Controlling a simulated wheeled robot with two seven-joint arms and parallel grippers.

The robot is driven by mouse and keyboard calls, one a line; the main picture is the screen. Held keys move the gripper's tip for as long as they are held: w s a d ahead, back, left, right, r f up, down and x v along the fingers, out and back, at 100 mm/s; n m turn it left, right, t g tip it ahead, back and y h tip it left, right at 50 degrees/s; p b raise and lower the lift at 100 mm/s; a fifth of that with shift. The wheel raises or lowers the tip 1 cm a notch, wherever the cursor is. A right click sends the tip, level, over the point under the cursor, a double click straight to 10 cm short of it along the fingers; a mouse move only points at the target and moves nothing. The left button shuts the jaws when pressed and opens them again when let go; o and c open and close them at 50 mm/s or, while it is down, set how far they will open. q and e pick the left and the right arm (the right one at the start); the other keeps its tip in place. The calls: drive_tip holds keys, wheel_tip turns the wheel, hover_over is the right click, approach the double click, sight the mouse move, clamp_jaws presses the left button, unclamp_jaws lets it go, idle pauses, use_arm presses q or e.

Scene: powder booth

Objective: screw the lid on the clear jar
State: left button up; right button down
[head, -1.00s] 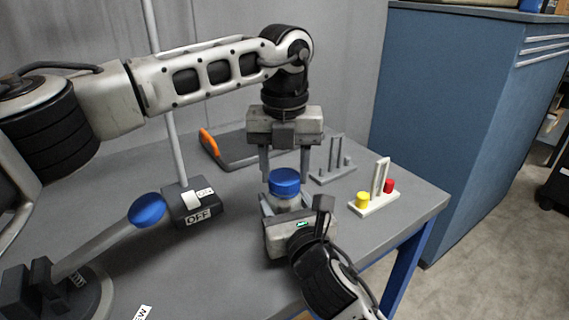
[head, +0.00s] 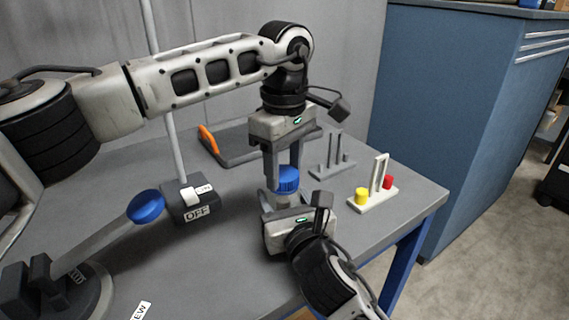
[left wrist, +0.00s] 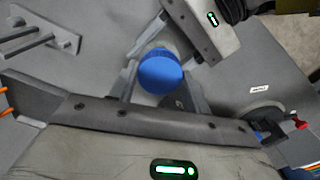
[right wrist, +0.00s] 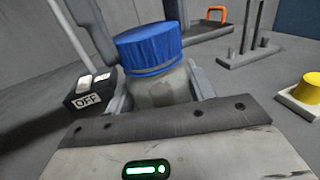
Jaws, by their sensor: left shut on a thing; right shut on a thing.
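The clear jar (right wrist: 168,90) stands upright between the fingers of my right gripper (right wrist: 165,92), which is shut on it. The blue ribbed lid (right wrist: 150,46) sits on top of the jar's neck, with a narrow band showing under it. I cannot tell how tightly it is seated. In the head view, my left gripper (head: 284,176) points straight down from above, its fingers at the sides of the lid (head: 287,180). It is shut on the lid. In the left wrist view, the lid (left wrist: 160,73) shows from above and hides most of the jar.
A switch box (head: 190,203) marked OFF stands left of the jar, with a blue-knobbed lever (head: 146,207) nearer. A grey peg stand (head: 332,168) and a white stand with yellow and red pieces (head: 372,203) are at right. An orange-handled tray (head: 228,150) lies behind.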

use_arm(q)
drive_tip(key=m, duration=1)
drive_tip(key=shift+a, duration=0.1)
drive_tip(key=m, duration=0.7)
drive_tip(key=shift+m, duration=0.4)
drive_tip(key=o, duration=1.1)
wheel_tip(320, 180, up, 12)
drive_tip(key=shift+a, duration=0.1)
use_arm(e)
drive_tip(key=shift+c, duration=2.3)
unclamp_jaws()
